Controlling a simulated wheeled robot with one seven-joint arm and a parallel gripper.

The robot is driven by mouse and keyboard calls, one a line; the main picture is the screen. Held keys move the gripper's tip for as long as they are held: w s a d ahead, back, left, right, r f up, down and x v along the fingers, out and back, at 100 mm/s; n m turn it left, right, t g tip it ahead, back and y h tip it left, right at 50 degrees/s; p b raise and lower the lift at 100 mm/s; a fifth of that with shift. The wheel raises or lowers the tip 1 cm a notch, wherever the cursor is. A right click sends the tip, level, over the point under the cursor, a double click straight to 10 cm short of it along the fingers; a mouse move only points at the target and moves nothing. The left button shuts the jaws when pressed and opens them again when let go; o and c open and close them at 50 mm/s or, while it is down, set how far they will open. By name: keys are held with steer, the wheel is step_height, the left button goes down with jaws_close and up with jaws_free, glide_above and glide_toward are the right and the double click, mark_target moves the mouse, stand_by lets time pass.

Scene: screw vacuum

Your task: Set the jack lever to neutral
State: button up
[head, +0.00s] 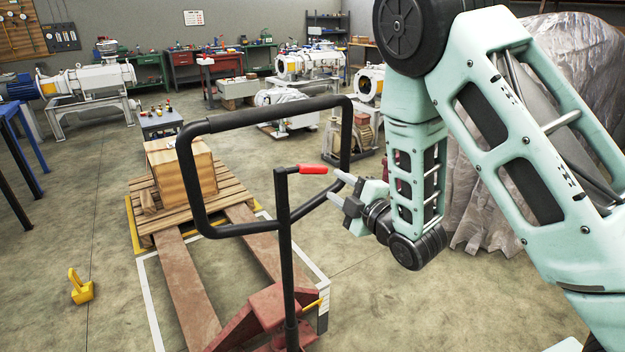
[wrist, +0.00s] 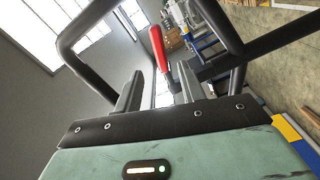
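The jack lever is a short red grip (head: 312,169) on a thin dark arm at the top of the pallet jack's handle post (head: 285,230). The black looped handle (head: 203,125) surrounds it. My gripper (head: 333,184) is to the right of the lever, with its fingers pointing left toward it. The fingers are apart with nothing between them that I can see held. In the wrist view, the red lever (wrist: 159,48) shows just beyond and between the two fingertips (wrist: 160,80). I cannot tell whether a finger touches it. The handle loop (wrist: 85,25) shows on both sides.
The red pallet jack (head: 265,305) has its forks under a wooden pallet (head: 215,188) carrying a wooden crate (head: 178,165). A yellow wedge (head: 81,287) lies on the floor at left. A plastic-covered bulk (head: 575,60) stands behind my arm. Floor at lower left is mostly clear.

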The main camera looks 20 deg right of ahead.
mark_target(316, 172)
steer(key=p+x, duration=0.3)
steer(key=x, duration=0.7)
steer(key=shift+w+a, duration=0.1)
steer(key=shift+w, duration=0.2)
